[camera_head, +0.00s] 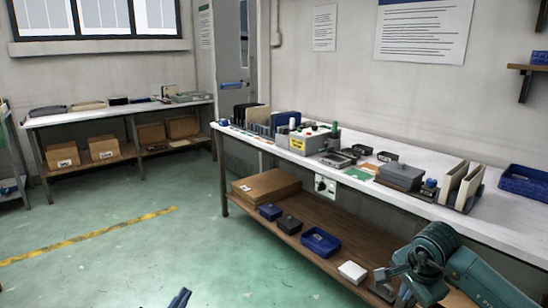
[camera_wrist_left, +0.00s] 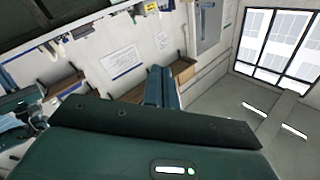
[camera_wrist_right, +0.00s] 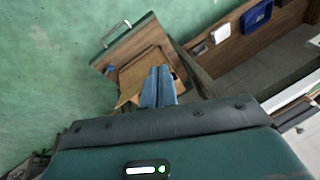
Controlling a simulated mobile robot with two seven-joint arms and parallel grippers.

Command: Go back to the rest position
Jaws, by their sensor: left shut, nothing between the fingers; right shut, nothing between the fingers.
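My left gripper (camera_head: 180,299) shows only as blue fingertips at the bottom edge of the head view, over the floor. In the left wrist view its two blue fingers (camera_wrist_left: 162,85) are together with nothing between them, with the wall and window behind. My right arm (camera_head: 440,255) comes in at the lower right of the head view, in front of the long bench. In the right wrist view the blue fingers of my right gripper (camera_wrist_right: 158,86) are together and empty, seen against a wooden surface and a cardboard box (camera_wrist_right: 136,75).
The long white bench (camera_head: 400,200) runs along the right, holding trays, panels and bins. Its lower shelf (camera_head: 270,214) carries a flat carton (camera_head: 266,186) and a blue bin (camera_head: 320,242). A second bench (camera_head: 120,108) stands at the back left. The green floor between is clear.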

